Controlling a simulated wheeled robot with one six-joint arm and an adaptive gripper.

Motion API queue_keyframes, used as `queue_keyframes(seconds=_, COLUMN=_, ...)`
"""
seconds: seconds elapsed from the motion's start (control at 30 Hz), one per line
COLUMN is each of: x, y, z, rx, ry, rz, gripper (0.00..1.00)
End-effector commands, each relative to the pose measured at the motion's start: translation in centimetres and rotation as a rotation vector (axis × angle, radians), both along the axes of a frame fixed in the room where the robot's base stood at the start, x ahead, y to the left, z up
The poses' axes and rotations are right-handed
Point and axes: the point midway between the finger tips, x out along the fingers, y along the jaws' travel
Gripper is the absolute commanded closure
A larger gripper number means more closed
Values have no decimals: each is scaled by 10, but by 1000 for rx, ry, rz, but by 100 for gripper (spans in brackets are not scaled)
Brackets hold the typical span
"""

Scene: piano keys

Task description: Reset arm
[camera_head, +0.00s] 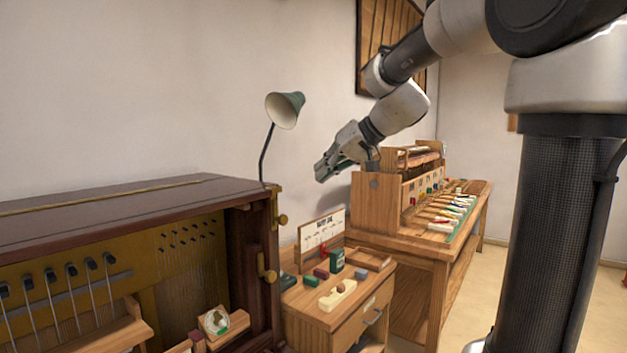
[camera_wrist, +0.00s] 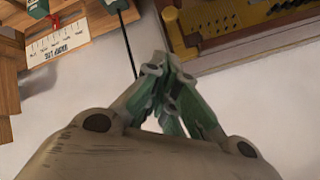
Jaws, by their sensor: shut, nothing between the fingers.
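My gripper (camera_head: 328,171) hangs in the air above and behind the small wooden cabinet in the head view, to the right of the lamp. Its fingers point down and to the left, clear of every surface. In the wrist view my gripper (camera_wrist: 165,72) has its greenish fingertips together with nothing between them. My grey arm reaches in from the upper right of the head view.
A dark piano-like case (camera_head: 120,205) stands at left. A green desk lamp (camera_head: 285,108) rises behind it. The small cabinet (camera_head: 318,318) holds a sign (camera_head: 322,232) and small blocks. A wooden bench (camera_head: 440,250) with keys stands behind. Open floor lies at right.

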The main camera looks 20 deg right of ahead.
Motion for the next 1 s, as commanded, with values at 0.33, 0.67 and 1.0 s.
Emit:
queue_keyframes(seconds=0.33, x=-3, y=-2, z=3, rx=0, ry=0, rz=0, gripper=100)
queue_keyframes(seconds=0.67, x=-5, y=-6, z=-2, rx=21, ry=46, rz=-40, gripper=100)
queue_keyframes(seconds=1.0, x=-173, y=-65, z=-122, rx=-284, ry=425, rz=-163, gripper=100)
